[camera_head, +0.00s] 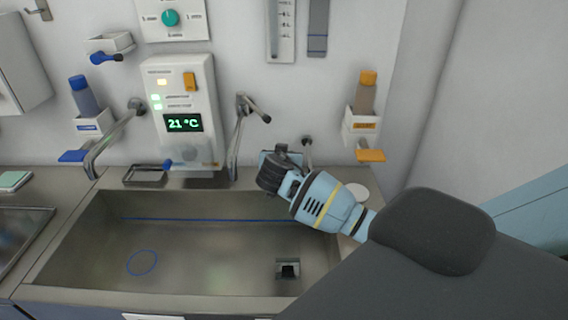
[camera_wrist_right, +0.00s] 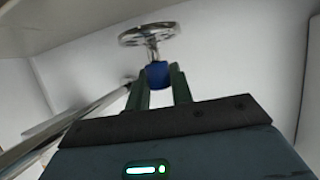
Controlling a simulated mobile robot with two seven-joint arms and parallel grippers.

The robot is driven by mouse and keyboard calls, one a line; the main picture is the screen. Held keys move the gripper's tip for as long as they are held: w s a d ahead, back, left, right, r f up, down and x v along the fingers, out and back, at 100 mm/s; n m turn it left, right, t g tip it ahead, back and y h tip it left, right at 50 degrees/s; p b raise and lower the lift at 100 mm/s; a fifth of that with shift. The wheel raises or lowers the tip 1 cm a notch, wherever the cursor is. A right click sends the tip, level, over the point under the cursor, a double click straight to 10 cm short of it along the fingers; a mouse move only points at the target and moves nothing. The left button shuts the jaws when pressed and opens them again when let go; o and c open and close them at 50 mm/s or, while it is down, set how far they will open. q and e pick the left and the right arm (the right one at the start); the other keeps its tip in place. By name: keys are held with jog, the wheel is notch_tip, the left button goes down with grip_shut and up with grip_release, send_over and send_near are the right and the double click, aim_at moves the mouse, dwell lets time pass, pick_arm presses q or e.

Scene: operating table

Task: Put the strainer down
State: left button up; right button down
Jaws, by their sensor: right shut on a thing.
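In the right wrist view, the strainer is a round metal disc (camera_wrist_right: 148,36) with slots, on a short stem with a blue knob (camera_wrist_right: 158,75). My right gripper (camera_wrist_right: 158,84) is shut on the blue knob, and the disc is at the far end, beyond the fingertips. In the head view, my right arm reaches from the right over the sink's back right part, and the gripper (camera_head: 272,170) is near the back wall. I cannot make out the strainer there. My left gripper is in neither view.
The steel sink (camera_head: 190,250) has a square drain (camera_head: 288,270) at front right and a blue ring (camera_head: 142,262) marked at left. Two taps (camera_head: 110,142) (camera_head: 240,135) stand behind it. A small tray (camera_head: 146,174) sits on the back ledge. A white disc (camera_head: 356,192) lies right.

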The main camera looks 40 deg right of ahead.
jog(key=shift+w+d+f, duration=0.15)
jog(key=shift+w+d, duration=0.15)
jog(key=shift+a+f, duration=0.1)
jog(key=shift+f, duration=1.45)
jog(key=shift+f, duration=0.1)
jog(key=shift+f, duration=0.15)
jog(key=c, duration=1.2)
grip_release()
jog(key=shift+c, duration=0.2)
jog(key=shift+r, duration=0.35)
jog(key=v, duration=1.2)
jog(key=shift+f, duration=0.15)
